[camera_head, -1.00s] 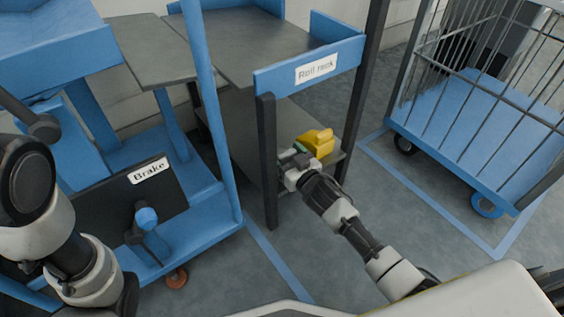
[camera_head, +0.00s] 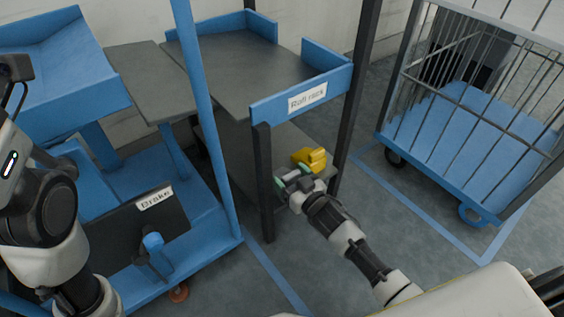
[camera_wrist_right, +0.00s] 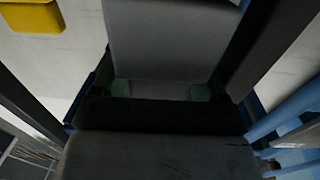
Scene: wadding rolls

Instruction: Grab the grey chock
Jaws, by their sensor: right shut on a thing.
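My right gripper (camera_head: 289,178) reaches in low at the roll rack, beside a yellow chock (camera_head: 310,157) on the lower shelf. In the right wrist view a pale grey block, the grey chock (camera_wrist_right: 168,40), fills the top middle. The greenish fingertip pads of my right gripper (camera_wrist_right: 160,90) lie at either side of its lower end, shut on it. In the head view the gripper mostly hides the grey chock. The yellow chock also shows at the top left of the wrist view (camera_wrist_right: 32,16). My left arm is at the left edge of the head view; its gripper is out of view.
The roll rack (camera_head: 345,80) has dark posts and a grey upper deck above my right gripper. A blue trolley with a brake plate (camera_head: 130,225) stands at the left. A blue wire cage cart (camera_head: 470,130) stands at the right.

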